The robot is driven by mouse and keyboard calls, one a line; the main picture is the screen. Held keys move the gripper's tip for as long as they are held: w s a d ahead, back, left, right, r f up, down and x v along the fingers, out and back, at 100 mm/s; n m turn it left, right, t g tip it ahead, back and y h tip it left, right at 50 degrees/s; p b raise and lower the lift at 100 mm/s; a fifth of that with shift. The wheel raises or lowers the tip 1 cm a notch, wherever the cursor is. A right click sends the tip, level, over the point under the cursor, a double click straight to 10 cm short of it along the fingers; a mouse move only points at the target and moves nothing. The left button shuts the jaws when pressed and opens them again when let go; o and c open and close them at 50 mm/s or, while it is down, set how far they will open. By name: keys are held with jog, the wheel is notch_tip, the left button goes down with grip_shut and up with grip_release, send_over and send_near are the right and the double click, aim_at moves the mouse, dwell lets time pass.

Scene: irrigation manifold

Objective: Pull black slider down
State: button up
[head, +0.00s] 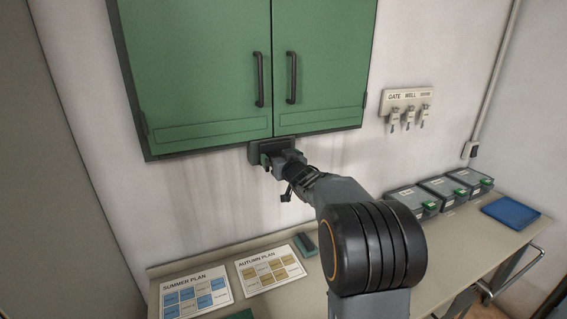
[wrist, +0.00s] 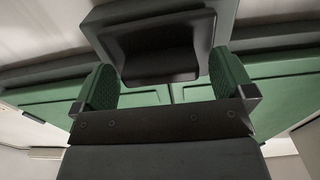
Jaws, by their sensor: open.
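The black slider (wrist: 158,50) sits in a dark green-grey housing below the cabinet and fills the upper middle of the wrist view. In the head view its housing (head: 256,150) shows under the cabinet's bottom edge, partly hidden by my gripper (head: 279,161). In the wrist view, my gripper (wrist: 163,76) is open. One green textured finger stands on either side of the slider, with gaps visible between fingers and slider. I cannot tell how deep the fingertips reach along it.
The green double-door cabinet (head: 200,70) with two black handles is above. Below is a bench (head: 360,247) with plan cards (head: 195,293), several grey boxes (head: 412,203) and a blue tray (head: 510,212). Keys hang on a labelled rack (head: 408,99) at right.

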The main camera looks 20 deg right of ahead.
jog(key=s+b, duration=0.1)
jog(key=s, duration=1.2)
jog(key=shift+s+b, duration=0.35)
jog(key=shift+b, duration=0.05)
jog(key=s+d+f+m+g+h, duration=0.3)
jog(key=s+f+g+h, duration=0.2)
jog(key=s+f+g, duration=0.55)
jog(key=s+a+f+n+g+y, duration=0.1)
jog(key=s+a, duration=0.3)
jog(key=a, duration=0.4)
jog(key=s+a+f+n+g+y, duration=0.2)
jog(key=s+a+f+y, duration=0.2)
jog(key=a, duration=0.4)
jog(key=shift+s, duration=0.75)
jog(key=shift+f+g, duration=0.1)
jog(key=shift+g, duration=0.15)
jog(key=shift+c, duration=0.5)
